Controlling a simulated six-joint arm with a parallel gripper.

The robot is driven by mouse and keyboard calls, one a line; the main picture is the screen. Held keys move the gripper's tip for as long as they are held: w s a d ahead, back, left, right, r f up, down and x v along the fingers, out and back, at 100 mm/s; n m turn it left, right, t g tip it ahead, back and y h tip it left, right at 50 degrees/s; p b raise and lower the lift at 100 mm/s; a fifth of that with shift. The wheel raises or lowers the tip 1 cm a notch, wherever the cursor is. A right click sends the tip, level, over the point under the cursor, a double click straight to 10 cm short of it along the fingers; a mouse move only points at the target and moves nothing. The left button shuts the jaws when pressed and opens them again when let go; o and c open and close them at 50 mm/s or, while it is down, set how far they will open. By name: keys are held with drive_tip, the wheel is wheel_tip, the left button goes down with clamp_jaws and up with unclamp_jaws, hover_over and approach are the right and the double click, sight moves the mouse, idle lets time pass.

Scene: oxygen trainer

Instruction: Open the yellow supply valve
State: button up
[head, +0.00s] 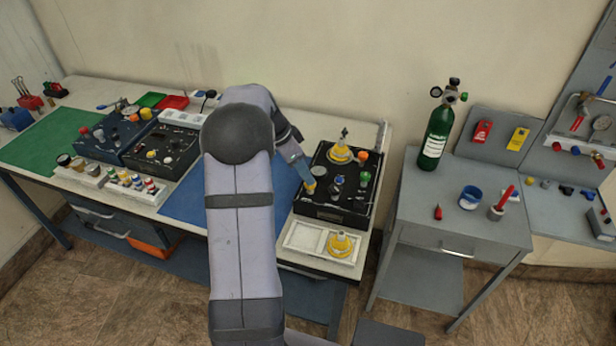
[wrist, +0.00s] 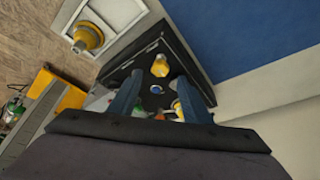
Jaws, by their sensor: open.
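The black trainer box (head: 325,212) stands on the right part of the long bench. A yellow knob (head: 310,189) sits at its left front; I take it as the supply valve, though no label is readable. In the wrist view, a yellow knob (wrist: 160,66) shows just beyond the fingertips, in line with the gap between them. My gripper (head: 306,180) points down at the box's left side, close to the yellow knob. In the wrist view my gripper (wrist: 157,88) has its fingers apart with nothing held. Whether they touch the knob cannot be told.
A yellow-based fitting (head: 340,152) and an orange knob (head: 362,155) are at the back of the box. A white tray (head: 300,236) with another yellow fitting (head: 340,245) lies in front. A blue mat (head: 185,205) lies left. A green cylinder (head: 436,137) stands on the side table.

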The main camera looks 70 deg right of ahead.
drive_tip(key=shift+p+x, duration=0.85)
drive_tip(key=shift+x, duration=1.65)
drive_tip(key=c, duration=1)
